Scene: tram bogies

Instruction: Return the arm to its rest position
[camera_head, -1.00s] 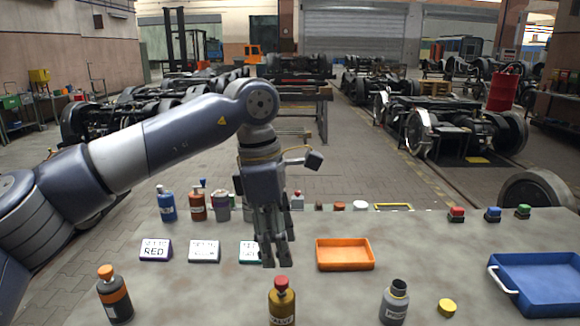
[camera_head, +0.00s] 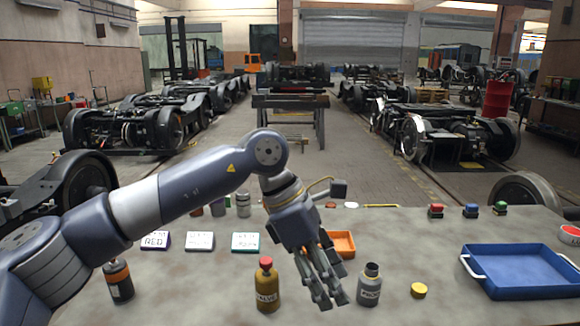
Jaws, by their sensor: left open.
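My left arm comes in from the left across the table. My left gripper (camera_head: 322,290) points down above the table, between a mustard-yellow bottle with a red cap (camera_head: 267,286) and a grey bottle (camera_head: 369,285). Its fingers are apart with nothing visible between them. The gripper covers part of the small orange tray (camera_head: 343,243) behind it. My right gripper does not show.
A black bottle with an orange band (camera_head: 118,281) stands front left. Label signs (camera_head: 199,241) stand mid-table. A yellow cap (camera_head: 419,290) and a blue tray (camera_head: 530,273) are to the right. Three coloured buttons (camera_head: 471,211) line the back edge.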

